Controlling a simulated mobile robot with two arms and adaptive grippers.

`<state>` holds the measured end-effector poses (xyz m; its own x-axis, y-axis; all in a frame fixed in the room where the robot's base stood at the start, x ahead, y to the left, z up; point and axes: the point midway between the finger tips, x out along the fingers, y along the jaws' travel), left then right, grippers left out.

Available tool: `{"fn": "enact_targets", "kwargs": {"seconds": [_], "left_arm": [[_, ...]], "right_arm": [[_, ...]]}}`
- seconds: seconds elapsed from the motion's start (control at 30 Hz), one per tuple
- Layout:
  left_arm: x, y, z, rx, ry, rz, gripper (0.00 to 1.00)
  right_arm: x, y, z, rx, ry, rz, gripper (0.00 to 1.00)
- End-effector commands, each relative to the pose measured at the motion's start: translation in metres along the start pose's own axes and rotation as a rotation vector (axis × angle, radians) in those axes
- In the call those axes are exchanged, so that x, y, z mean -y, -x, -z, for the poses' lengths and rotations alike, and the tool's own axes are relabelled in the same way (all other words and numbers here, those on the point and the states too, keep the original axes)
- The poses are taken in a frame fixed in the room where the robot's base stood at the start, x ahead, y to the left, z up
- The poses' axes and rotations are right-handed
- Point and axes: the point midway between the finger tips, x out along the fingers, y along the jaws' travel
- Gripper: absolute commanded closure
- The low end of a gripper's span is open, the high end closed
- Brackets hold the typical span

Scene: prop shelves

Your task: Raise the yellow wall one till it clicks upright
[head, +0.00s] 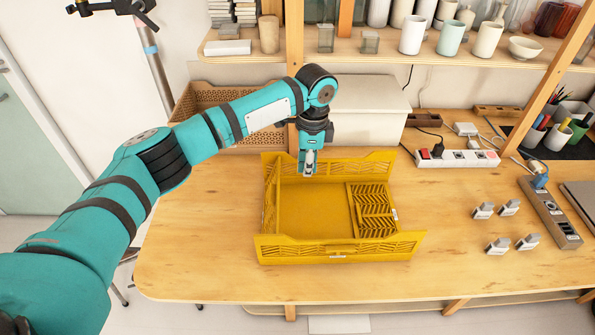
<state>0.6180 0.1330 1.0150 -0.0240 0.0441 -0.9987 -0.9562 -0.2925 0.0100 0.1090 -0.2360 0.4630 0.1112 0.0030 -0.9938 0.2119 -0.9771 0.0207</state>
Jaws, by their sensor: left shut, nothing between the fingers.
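A yellow folding crate (308,252) stands on the wooden table. Its near, far and left walls stand up. Its slatted right wall (372,210) lies folded down inside, over the right part of the crate floor. My left gripper (309,172) points down at the far side of the crate, in front of the far wall, and hides part of it. Its fingers are shut and empty. It is to the left of the folded wall and apart from it. My right gripper is not in view.
A power strip (455,158) and a white box (368,115) stand behind the crate. Several small grey clips (508,208) and a grey socket bar (551,214) lie to the right. A shelf (380,45) with cups hangs above. The table left of the crate is clear.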

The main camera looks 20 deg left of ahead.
Motion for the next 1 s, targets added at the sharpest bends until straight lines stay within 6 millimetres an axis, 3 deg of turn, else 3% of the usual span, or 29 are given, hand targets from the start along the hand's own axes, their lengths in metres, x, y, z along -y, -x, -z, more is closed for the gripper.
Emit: {"fn": "enact_targets", "kwargs": {"seconds": [0.1,0.27,0.47,0.67,0.73,0.87,1.0], "left_arm": [[0.001,-0.001,-0.001,0.002,0.000,0.000,1.00],[0.000,-0.017,-0.001,0.003,0.000,-0.002,1.00],[0.000,-0.057,-0.001,0.005,0.001,-0.003,1.00],[0.000,-0.099,-0.001,0.004,0.002,-0.002,1.00],[0.002,-0.089,-0.015,0.002,0.004,0.003,1.00],[0.001,-0.086,-0.030,0.002,0.002,0.001,1.00],[0.001,-0.085,-0.037,0.001,0.001,0.000,1.00]], "right_arm": [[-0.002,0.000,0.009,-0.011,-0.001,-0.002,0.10],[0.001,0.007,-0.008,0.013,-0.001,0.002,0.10],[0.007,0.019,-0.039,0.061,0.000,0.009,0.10],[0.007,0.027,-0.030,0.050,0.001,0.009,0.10],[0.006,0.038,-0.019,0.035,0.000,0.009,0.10],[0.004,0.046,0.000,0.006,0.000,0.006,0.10],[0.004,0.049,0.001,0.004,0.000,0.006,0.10]]}}
